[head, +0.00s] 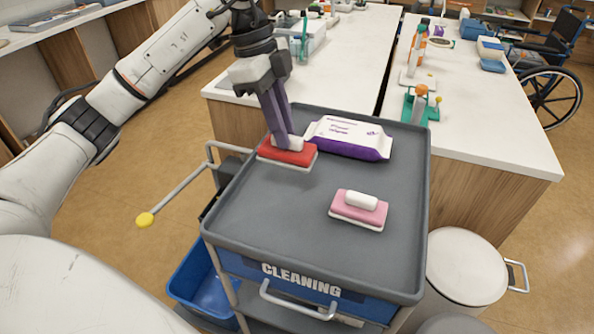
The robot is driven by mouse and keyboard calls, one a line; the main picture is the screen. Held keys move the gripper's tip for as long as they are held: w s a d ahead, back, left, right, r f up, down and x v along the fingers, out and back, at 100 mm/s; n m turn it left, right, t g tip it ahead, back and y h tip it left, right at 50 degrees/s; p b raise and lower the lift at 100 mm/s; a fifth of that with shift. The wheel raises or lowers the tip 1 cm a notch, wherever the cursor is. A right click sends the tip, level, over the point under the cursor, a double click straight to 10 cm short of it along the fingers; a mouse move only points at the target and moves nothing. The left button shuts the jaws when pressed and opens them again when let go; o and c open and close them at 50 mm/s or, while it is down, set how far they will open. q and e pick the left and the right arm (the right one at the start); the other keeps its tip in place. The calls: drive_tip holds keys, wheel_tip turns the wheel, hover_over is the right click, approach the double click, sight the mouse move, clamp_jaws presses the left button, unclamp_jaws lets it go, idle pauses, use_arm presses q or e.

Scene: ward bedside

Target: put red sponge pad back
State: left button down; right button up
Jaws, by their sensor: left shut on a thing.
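The red sponge pad (272,153) has a red top and a pale underside. It is at the back left of the grey top of the cleaning cart (290,230). My left gripper (287,138) points down from above and is shut on the white grip on top of the red pad. The pad looks level and at or just above the cart top; I cannot tell if it touches. A pink sponge pad (346,211) with a white grip sits on the cart top to the front right. My right gripper is not in view.
A purple and white wipes pack (349,137) lies right beside the red pad. A lidded bin (465,262) stands right of the cart. White counters (470,110) with bottles are behind. The cart's front and left top is clear.

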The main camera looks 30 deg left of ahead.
use_arm(q)
drive_tip(key=f, duration=0.2)
drive_tip(key=s+f, duration=0.1)
drive_tip(key=f, duration=0.1)
drive_tip(key=shift+f, duration=2.4)
drive_tip(key=c, duration=1.7)
unclamp_jaws()
drive_tip(key=shift+o, duration=0.2)
drive_tip(key=shift+w+r, duration=0.1)
drive_tip(key=v, duration=1.2)
